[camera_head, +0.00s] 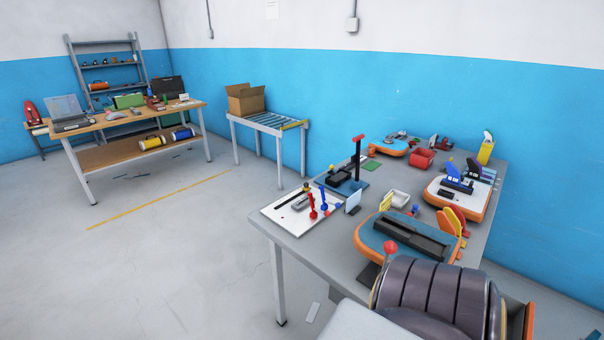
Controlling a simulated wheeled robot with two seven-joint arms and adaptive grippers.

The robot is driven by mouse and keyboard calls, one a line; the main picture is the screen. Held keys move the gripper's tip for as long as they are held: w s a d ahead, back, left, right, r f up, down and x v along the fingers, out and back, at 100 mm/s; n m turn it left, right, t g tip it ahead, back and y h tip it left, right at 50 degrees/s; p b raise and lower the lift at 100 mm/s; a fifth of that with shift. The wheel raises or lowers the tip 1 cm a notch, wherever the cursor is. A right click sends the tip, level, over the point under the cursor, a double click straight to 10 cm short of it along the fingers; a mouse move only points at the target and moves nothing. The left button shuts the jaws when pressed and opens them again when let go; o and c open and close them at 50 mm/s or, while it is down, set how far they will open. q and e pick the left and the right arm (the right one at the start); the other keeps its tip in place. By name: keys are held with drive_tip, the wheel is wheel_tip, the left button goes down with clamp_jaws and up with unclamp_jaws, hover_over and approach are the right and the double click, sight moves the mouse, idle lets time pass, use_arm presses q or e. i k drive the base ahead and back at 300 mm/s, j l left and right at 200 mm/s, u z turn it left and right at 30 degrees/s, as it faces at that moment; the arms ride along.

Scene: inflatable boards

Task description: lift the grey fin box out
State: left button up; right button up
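A long dark grey slotted piece (402,237) lies on a blue board with an orange rim (370,243) on the near part of the grey workbench. It looks like the grey fin box, but I cannot tell for sure. Smaller dark grey pieces (337,174) sit in a blue stand farther back. Neither of my grippers shows in the head view, so I cannot see what they hold. A dark ribbed rounded object at the lower right hides the near end of the bench.
The grey workbench (300,246) also carries a white panel with red and blue tools (290,213), a red bin (422,159), a white tray (398,200) and yellow and orange fins (450,220). A roller table with an open carton (245,99) stands farther back.

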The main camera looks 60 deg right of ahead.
sight(303, 202)
drive_tip(key=i+z, duration=0.25)
drive_tip(key=i, duration=0.55)
drive_tip(key=i+z, duration=0.3)
drive_tip(key=i+j+z, duration=0.3)
drive_tip(key=i, duration=0.15)
drive_tip(key=i+z, duration=0.25)
drive_tip(key=z, duration=0.2)
drive_tip(key=i+j+z, duration=0.15)
drive_tip(key=z, duration=0.25)
drive_tip(key=i+j+z, duration=0.1)
drive_tip(key=z, duration=0.35)
drive_tip(key=i+j+z, duration=0.15)
drive_tip(key=z, duration=0.3)
drive_tip(key=i+j+z, duration=0.25)
drive_tip(key=z, duration=0.15)
drive_tip(key=i+j+z, duration=0.1)
drive_tip(key=j+z, duration=0.15)
drive_tip(key=z, duration=0.2)
drive_tip(key=i+j+z, duration=0.15)
drive_tip(key=j+z, duration=0.2)
drive_tip(key=i+j+z, duration=0.15)
drive_tip(key=z, duration=0.15)
drive_tip(key=j+z, duration=0.35)
drive_tip(key=i+j, duration=0.05)
drive_tip(key=j, duration=0.05)
